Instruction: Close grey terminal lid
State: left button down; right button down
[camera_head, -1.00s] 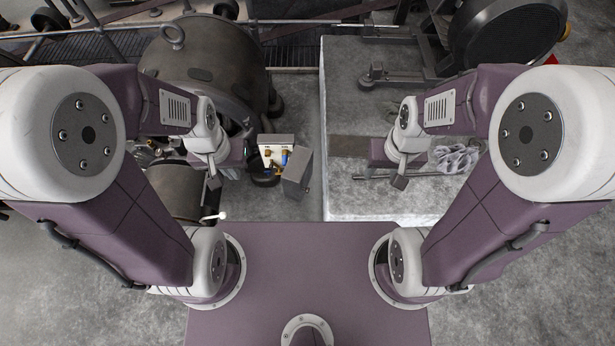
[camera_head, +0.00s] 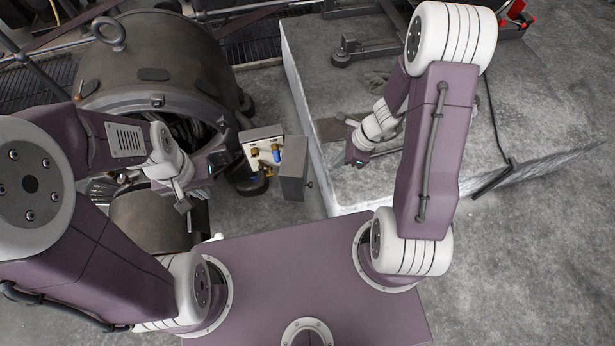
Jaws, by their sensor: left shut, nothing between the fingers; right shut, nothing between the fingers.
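The terminal box (camera_head: 262,146) is on the front right of the big dark dynamo (camera_head: 160,62). Its cream inside shows brass and blue terminals. The grey terminal lid (camera_head: 293,170) stands open on the box's right side, leaving the terminals uncovered. My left gripper (camera_head: 222,160) is shut and empty, just left of the box and apart from the lid. My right gripper (camera_head: 352,154) is shut and empty, to the right of the lid with a clear gap between them. The fingertips of both are small and hard to make out.
A pale stone slab (camera_head: 385,190) lies under my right arm, with a long dark bar (camera_head: 492,180) at its right. A dark cylinder (camera_head: 150,218) sits below my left wrist. Grey floor between the box and the slab is clear.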

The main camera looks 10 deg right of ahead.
aim_at(299, 171)
jog(key=w+a+f+b, duration=0.2)
jog(key=a+f+b, duration=0.4)
jog(key=f, duration=0.3)
jog(key=shift+w+a, duration=0.3)
jog(key=shift+a, duration=0.55)
jog(key=shift+a, duration=0.1)
